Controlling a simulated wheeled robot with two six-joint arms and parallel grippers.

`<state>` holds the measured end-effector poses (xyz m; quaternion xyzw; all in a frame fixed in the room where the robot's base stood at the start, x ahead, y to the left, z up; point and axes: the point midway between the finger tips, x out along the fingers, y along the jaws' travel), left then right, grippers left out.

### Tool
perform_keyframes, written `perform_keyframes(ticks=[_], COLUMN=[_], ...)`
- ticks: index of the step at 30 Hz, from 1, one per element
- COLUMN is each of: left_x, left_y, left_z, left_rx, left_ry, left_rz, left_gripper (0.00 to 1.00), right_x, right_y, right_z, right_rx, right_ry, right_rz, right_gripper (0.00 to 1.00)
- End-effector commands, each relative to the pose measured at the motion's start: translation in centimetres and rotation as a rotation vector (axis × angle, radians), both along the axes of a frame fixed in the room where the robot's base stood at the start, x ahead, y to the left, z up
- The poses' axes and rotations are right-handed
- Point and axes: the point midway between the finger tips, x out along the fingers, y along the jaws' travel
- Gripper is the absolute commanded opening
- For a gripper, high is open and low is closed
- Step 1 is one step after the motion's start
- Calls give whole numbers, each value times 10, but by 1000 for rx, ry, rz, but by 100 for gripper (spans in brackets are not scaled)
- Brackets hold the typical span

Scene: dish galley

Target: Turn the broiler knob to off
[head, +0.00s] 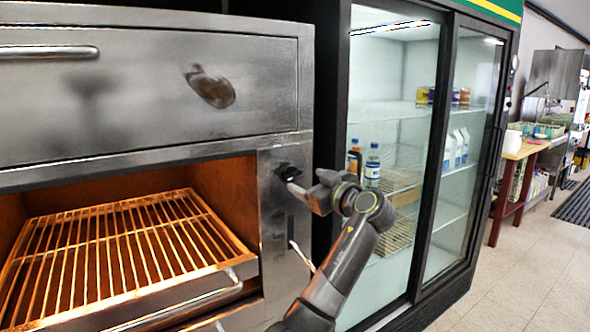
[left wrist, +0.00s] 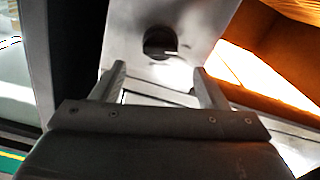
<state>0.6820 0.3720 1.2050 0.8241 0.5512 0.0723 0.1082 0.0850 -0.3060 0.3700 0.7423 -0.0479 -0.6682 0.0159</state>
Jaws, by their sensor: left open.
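The broiler knob (head: 287,171) is a small dark round knob on the steel side panel (head: 272,225) right of the broiler opening. In the left wrist view the knob (left wrist: 158,42) is dark with a pale mark pointing right. My left gripper (head: 300,190) is close to the knob, at its lower right in the head view. In the left wrist view the gripper (left wrist: 160,75) is open, and the knob shows beyond the gap between its fingers, not held. My right gripper is not in view.
The broiler cavity holds a wire rack (head: 125,245) lit orange, with a bar handle (head: 180,302) at its front. A lever (head: 301,256) sticks out below the knob. A glass-door fridge (head: 400,150) stands to the right. Open floor (head: 530,270) lies at far right.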

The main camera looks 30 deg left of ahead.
Motion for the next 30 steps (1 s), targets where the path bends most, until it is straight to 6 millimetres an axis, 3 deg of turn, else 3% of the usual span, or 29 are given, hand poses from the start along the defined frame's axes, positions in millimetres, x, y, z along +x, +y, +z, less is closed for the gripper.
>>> perform_keyframes(ticks=[3, 10, 23, 30], left_x=[9, 22, 26, 26], left_y=[25, 54, 63, 62], left_z=[3, 2, 0, 0], left_rx=[2, 1, -1, -1], left_ry=[2, 2, -1, -1], left_rz=[4, 2, -1, -1], left_gripper=[68, 68, 68, 36], right_x=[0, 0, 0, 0], right_y=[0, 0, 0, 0], right_z=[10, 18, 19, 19], right_rx=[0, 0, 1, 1], right_ry=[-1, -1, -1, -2], right_rz=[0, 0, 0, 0], right_gripper=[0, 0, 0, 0])
